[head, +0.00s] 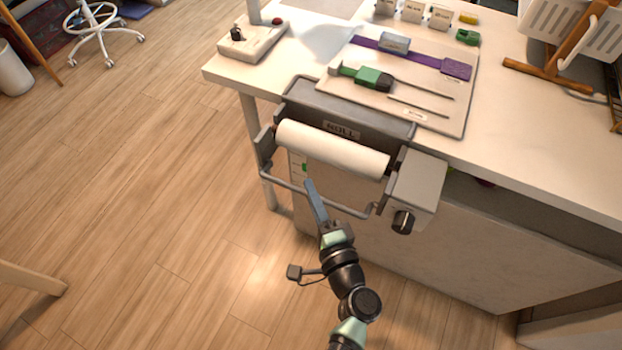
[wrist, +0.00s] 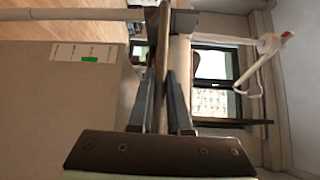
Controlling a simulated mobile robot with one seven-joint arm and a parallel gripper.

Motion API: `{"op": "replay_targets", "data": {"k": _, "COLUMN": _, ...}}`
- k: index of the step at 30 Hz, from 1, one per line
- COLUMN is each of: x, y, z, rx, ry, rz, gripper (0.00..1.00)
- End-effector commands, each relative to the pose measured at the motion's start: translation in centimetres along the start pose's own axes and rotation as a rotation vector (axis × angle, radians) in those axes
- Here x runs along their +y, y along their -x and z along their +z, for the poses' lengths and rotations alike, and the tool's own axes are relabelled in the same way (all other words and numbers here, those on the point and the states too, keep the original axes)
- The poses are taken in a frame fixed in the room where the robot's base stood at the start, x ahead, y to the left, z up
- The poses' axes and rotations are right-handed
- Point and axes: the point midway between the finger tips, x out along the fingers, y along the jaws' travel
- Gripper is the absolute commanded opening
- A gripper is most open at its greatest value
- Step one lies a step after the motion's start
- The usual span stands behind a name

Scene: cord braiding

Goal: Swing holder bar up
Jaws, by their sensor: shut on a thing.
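The holder bar (head: 348,209) is a thin grey metal bar on the roll holder at the desk's front edge. It hangs in front of and a little below the white roll (head: 330,149). My gripper (head: 313,188) reaches up from below and is shut on the bar, left of its middle. In the wrist view the bar (wrist: 162,58) runs between the two fingers of my gripper (wrist: 160,85). The fingers hide part of the bar.
A grey box with a dark knob (head: 403,221) stands at the holder's right end. Above, the white desk (head: 540,150) carries a board (head: 458,122) with tools and a purple strap. Wooden floor (head: 150,200) is clear to the left.

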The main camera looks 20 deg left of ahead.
Motion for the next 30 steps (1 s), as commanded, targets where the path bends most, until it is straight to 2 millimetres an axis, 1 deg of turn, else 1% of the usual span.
{"op": "replay_targets", "data": {"k": 1, "x": -1.6, "y": 0.0, "z": -0.1, "rx": 0.002, "ry": -0.029, "rz": 0.030, "gripper": 0.00}}
{"op": "replay_targets", "data": {"k": 10, "x": -2.7, "y": -0.6, "z": -0.7, "rx": 0.001, "ry": -0.225, "rz": 0.225, "gripper": 0.00}}
{"op": "replay_targets", "data": {"k": 18, "x": -3.3, "y": -1.3, "z": -1.4, "rx": 0.002, "ry": -0.404, "rz": 0.405, "gripper": 0.00}}
{"op": "replay_targets", "data": {"k": 30, "x": -3.3, "y": -2.3, "z": -2.4, "rx": 0.002, "ry": -0.629, "rz": 0.625, "gripper": 0.00}}
